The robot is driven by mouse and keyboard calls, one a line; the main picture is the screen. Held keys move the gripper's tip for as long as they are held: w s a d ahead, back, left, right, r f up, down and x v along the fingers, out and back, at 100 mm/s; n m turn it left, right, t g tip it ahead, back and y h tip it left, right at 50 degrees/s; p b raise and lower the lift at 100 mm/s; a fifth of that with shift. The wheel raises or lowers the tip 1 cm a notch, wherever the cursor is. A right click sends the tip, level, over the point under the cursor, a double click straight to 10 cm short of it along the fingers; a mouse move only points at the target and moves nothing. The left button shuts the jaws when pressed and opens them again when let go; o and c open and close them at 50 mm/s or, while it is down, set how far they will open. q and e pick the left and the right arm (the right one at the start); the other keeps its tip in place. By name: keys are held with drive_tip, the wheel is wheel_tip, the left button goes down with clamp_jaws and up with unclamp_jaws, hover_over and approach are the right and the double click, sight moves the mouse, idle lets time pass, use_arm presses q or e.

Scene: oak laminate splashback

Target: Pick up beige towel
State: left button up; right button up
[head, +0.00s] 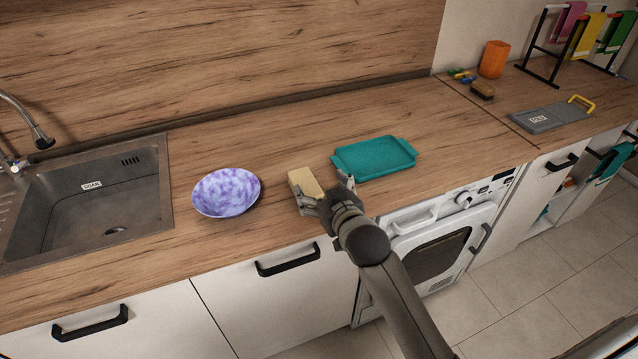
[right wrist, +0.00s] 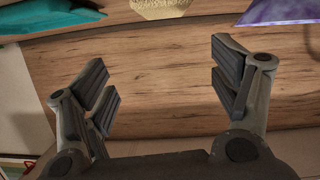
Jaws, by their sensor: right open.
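The beige towel (head: 305,182) is a small folded block on the wooden counter, between the purple bowl and the teal tray. It also shows in the right wrist view (right wrist: 160,8), cut off by the top edge, beyond my fingertips. My right gripper (head: 323,190) is open at the counter's front side, close to the towel. In the head view its left finger overlaps the towel's near end; I cannot tell if they touch. In the right wrist view the space between the fingers (right wrist: 160,78) is empty. My left gripper is not in view.
A purple bowl (head: 226,192) stands left of the towel and a teal tray (head: 374,158) right of it. A sink (head: 90,200) is at the left. A grey board (head: 548,118), an orange cup (head: 494,59) and a towel rack (head: 540,78) stand at the right. Counter behind the towel is clear.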

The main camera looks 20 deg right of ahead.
sight(308, 188)
drive_tip(key=shift+s+a+f+m+g, duration=0.1)
drive_tip(key=shift+s+f+m+g, duration=0.15)
drive_tip(key=shift+f, duration=0.25)
drive_tip(key=shift+s+a+f+m+g, duration=0.15)
drive_tip(key=shift+s+f, duration=0.1)
drive_tip(key=shift+f, duration=0.6)
drive_tip(key=x, duration=0.4)
drive_tip(key=shift+w+a+f+p, duration=0.1)
drive_tip(key=shift+w+f+p, duration=0.1)
drive_tip(key=shift+p, duration=0.1)
drive_tip(key=shift+w+f, duration=0.15)
drive_tip(key=shift+w, duration=0.25)
drive_tip(key=shift+w+f+p, duration=0.2)
drive_tip(key=shift+w+p, duration=0.15)
drive_tip(key=shift+w, duration=0.35)
drive_tip(key=shift+p+x, duration=0.3)
drive_tip(key=shift+x, duration=1.6)
drive_tip(key=shift+f, duration=0.15)
drive_tip(key=shift+s, duration=0.1)
drive_tip(key=c, duration=1.2)
